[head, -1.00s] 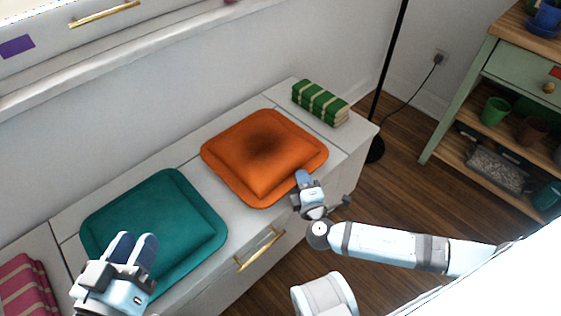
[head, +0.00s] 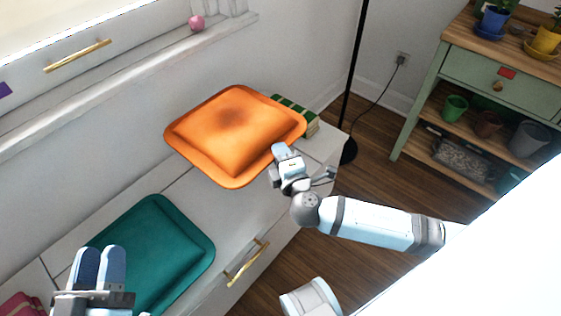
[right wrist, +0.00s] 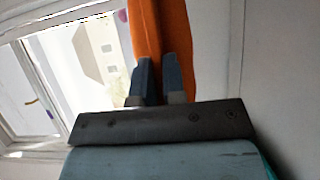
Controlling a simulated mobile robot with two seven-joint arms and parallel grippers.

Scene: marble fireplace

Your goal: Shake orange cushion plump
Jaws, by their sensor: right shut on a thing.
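The orange cushion (head: 228,128) is square with a flat border and a darker patch in its middle.
The white bench (head: 232,215) runs under the window, with a brass handle (head: 247,262) on its front. A black pole (head: 355,80) and a green shelf unit (head: 480,75) stand to the right. A pink ball (head: 197,23) sits on the sill.

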